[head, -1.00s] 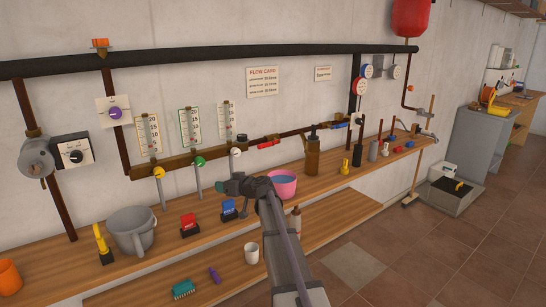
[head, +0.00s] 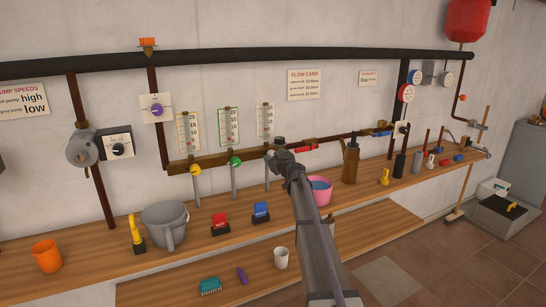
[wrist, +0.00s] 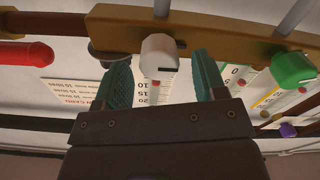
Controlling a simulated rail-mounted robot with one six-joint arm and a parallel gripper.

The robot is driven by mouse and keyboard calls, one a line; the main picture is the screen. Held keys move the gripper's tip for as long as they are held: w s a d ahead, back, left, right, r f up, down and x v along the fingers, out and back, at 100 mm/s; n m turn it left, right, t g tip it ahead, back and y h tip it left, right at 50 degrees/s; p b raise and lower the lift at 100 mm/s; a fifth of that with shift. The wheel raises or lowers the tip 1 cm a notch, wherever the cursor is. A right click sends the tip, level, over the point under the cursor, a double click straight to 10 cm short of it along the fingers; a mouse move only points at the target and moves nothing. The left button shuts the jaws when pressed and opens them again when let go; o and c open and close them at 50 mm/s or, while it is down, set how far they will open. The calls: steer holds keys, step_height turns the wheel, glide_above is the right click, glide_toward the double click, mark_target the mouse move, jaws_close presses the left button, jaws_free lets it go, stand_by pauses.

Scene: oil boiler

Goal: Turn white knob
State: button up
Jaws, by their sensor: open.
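The white knob (wrist: 160,52) sits on the brown manifold pipe (wrist: 225,38) and shows between my two teal fingers in the wrist view. A dark slot marks its face. My gripper (wrist: 161,72) is open, with one finger on each side of the knob and visible gaps between. In the head view my gripper (head: 275,149) is at the manifold below the rightmost gauge (head: 265,122), and it mostly hides the white knob. I cannot tell how deep the fingers reach around the knob.
The green knob (head: 235,161) and yellow knob (head: 195,169) are to the left on the same pipe. A red-handled valve (head: 306,148) is close on the right. Below, the bench holds a pink bowl (head: 320,192), a blue block (head: 261,212) and a red block (head: 220,224).

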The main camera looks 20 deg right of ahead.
steer(key=shift+w, duration=0.9)
steer(key=shift+s, duration=0.1)
steer(key=c, duration=0.9)
steer(key=shift+c, duration=0.2)
steer(key=shift+m, duration=0.4)
steer(key=m, duration=0.4)
steer(key=shift+d+m, duration=0.1)
steer(key=shift+m, duration=0.2)
steer(key=m, duration=0.5)
steer(key=o, duration=0.9)
